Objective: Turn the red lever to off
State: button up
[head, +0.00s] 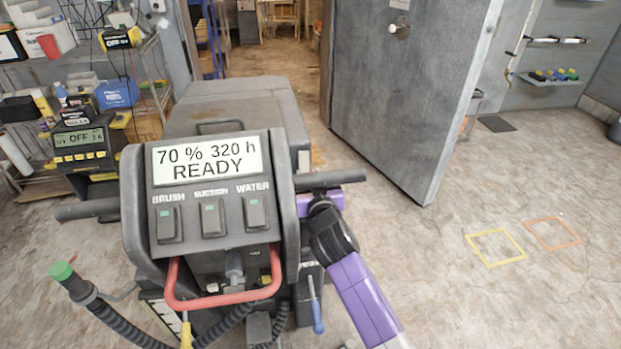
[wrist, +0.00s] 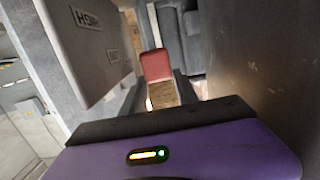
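A grey floor machine (head: 135,205) stands in front of me with a lit display and switches marked BRUSH, SUCTION and WATER. A red U-shaped bar (head: 222,298) hangs below its panel. In the wrist view a small red block-like piece (wrist: 155,65) sits deep in a narrow gap, above a brownish face. I cannot tell whether it is the red lever.
A dark handlebar (head: 332,179) juts out above my arm. A blue-handled tool (head: 316,312) and a green-capped hose (head: 62,272) hang low. Grey walls crowd the gap in the wrist view. A large grey door (head: 405,90) stands behind; floor at right is open.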

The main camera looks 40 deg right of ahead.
jog(key=o, duration=0.4)
jog(key=shift+r, duration=0.15)
jog(key=shift+o, duration=0.2)
jog(key=v, duration=0.7)
jog(key=shift+s+a+b, duration=0.2)
jog(key=shift+s+b, duration=0.1)
